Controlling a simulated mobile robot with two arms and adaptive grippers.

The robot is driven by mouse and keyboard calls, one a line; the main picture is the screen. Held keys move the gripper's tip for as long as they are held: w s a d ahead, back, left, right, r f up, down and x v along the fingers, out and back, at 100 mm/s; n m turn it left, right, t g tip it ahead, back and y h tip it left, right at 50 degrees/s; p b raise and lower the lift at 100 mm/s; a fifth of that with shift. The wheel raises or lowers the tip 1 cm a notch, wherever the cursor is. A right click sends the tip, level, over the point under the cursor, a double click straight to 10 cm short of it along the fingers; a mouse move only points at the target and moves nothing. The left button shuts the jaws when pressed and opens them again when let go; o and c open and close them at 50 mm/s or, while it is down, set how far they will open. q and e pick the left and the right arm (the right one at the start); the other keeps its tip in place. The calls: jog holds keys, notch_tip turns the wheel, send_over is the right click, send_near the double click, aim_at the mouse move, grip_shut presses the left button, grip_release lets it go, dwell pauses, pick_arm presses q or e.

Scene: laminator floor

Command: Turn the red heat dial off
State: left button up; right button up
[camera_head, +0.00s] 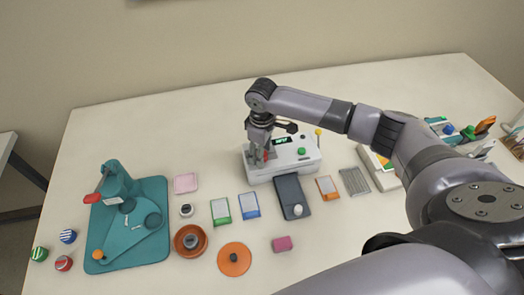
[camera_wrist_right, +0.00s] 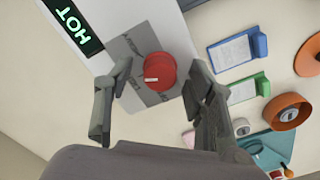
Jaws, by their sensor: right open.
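The red heat dial (camera_wrist_right: 160,66) sits on a grey patch of the white laminator (camera_wrist_right: 121,14). Its white mark shows near the dial's lower edge in the right wrist view. A display (camera_wrist_right: 74,24) beside it reads HOT in green. My right gripper (camera_wrist_right: 159,74) is open, with one finger on each side of the dial and a visible gap to each. In the head view my right gripper (camera_head: 264,149) is over the left end of the laminator (camera_head: 298,168), and the dial is only partly seen there. My left gripper is not in view.
A green button (camera_head: 302,151) and a yellow-tipped lever (camera_head: 318,132) are at the laminator's right. A dark tray (camera_head: 289,186) is in front. Small cards, an orange disc (camera_head: 234,259) and a teal press (camera_head: 150,243) lie left.

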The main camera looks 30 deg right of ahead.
notch_tip(320, 180, up, 12)
dwell(0.5)
jog(key=shift+f, duration=0.1)
dwell(0.4)
